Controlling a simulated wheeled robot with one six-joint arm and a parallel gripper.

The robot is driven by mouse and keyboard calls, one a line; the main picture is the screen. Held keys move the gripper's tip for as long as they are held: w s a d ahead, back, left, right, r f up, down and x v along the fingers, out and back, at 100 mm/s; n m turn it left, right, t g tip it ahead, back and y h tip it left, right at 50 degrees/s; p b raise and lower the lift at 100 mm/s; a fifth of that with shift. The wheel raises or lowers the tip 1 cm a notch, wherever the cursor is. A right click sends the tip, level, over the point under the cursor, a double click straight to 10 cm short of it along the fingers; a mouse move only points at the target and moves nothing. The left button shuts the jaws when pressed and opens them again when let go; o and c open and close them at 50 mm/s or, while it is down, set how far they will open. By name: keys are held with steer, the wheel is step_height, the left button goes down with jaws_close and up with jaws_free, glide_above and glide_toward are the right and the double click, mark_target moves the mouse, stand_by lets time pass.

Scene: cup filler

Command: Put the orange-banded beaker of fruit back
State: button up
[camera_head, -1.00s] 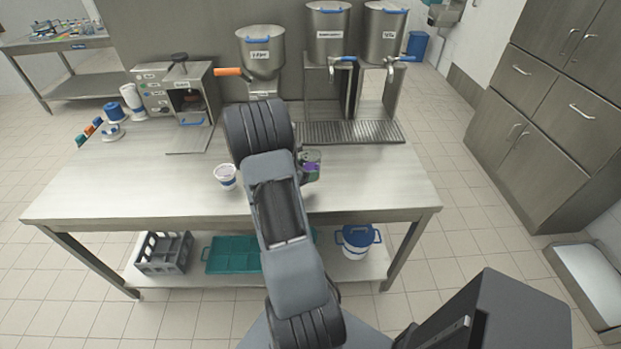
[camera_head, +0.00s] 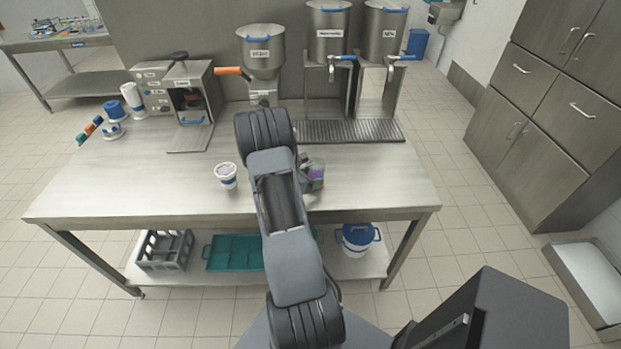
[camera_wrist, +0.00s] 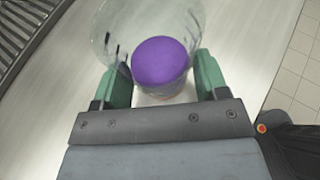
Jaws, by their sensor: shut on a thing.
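A clear beaker (camera_head: 318,170) with something purple inside stands out just right of my arm in the head view, over the front right of the table. In the wrist view the clear beaker (camera_wrist: 115,35) sits between the green fingers of my gripper (camera_wrist: 163,80), and a rounded purple thing (camera_wrist: 160,60) shows in it. My gripper is shut on this beaker. I cannot make out an orange band on it. In the head view my gripper is mostly hidden behind my arm. I cannot tell whether the beaker touches the tabletop.
Hoppers with taps (camera_head: 328,30) and a drip grate (camera_head: 350,131) are at the back. A machine (camera_head: 170,90) stands back left. The table's front left is clear.

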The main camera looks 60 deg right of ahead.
steer(key=shift+f, duration=0.15)
steer(key=o, duration=1)
steer(key=shift+o, duration=0.2)
